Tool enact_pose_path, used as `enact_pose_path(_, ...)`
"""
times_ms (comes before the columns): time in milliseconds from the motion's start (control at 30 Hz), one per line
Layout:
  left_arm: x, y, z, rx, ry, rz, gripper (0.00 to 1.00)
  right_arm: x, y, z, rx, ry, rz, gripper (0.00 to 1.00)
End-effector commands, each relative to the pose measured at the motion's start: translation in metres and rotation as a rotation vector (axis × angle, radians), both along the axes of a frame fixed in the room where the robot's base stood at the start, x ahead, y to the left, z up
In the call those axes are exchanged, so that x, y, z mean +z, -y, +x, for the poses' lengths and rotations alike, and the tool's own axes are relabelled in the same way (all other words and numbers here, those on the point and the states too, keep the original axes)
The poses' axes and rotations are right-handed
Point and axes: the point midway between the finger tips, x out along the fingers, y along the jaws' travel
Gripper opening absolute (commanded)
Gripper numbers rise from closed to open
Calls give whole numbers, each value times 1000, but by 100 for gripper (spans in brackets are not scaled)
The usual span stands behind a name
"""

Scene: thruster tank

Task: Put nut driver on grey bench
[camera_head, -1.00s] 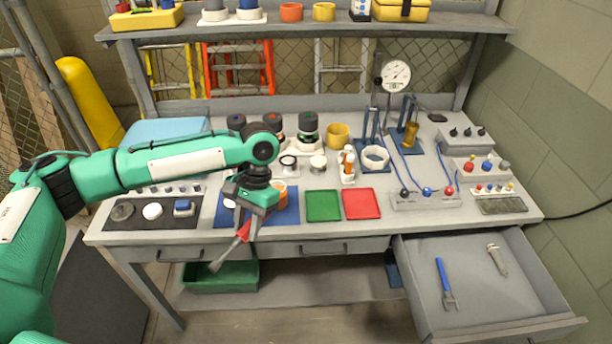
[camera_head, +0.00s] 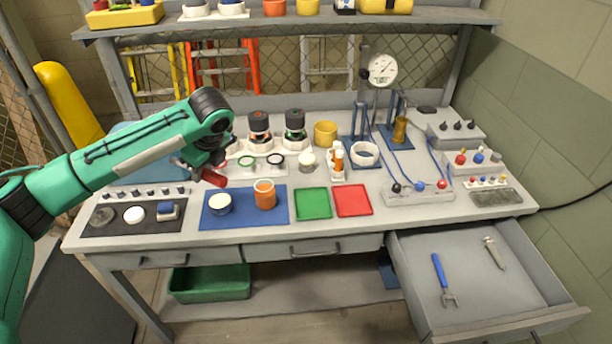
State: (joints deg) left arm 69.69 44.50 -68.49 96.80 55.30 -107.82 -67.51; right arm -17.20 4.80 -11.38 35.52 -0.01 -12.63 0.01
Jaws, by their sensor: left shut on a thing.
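The nut driver's red handle (camera_head: 213,178) shows just below my left wrist in the head view. My left gripper (camera_head: 198,171) is shut on the nut driver and holds it over the left part of the grey bench (camera_head: 380,221), behind the blue mat. The driver's shaft is mostly hidden by the gripper, and I cannot tell whether the tool touches the bench top. My right gripper is out of view.
A blue mat (camera_head: 239,214) bears a white-topped cup (camera_head: 219,204) and an orange cup (camera_head: 264,194). Green (camera_head: 313,204) and red (camera_head: 352,200) trays lie to the right. An open drawer (camera_head: 480,290) holds a blue-handled tool (camera_head: 441,275). Jars stand behind.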

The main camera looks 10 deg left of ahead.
Motion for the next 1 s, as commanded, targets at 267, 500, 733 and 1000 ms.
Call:
enact_pose_path(267,6,-41,27,-403,2,-1,2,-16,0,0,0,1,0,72)
enact_pose_path(500,15,-76,46,-725,2,-2,2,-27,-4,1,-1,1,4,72)
enact_pose_path(733,21,-98,55,-915,1,-2,2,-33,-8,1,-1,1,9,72)
enact_pose_path(1000,23,-103,57,-966,-1,-1,2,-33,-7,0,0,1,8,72)
